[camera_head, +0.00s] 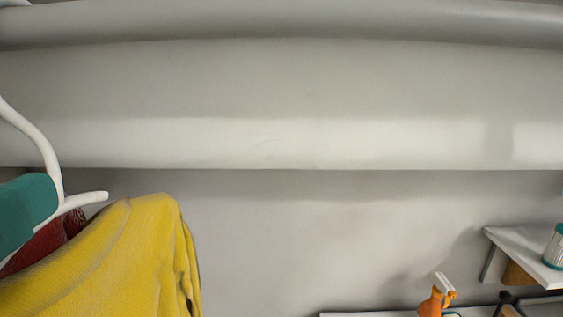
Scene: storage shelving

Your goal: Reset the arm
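My gripper and arm are not in the camera_head view, so I cannot see their pose or whether the gripper is open or shut.
Left: white curved hook (38,145), yellow cloth (110,255), teal item (25,210), dark red cloth (48,240). Lower right: white shelf (525,245) with teal-topped container (555,245); orange spray bottle (433,302) above a lower shelf edge (370,314). The wall (320,235) between is bare.

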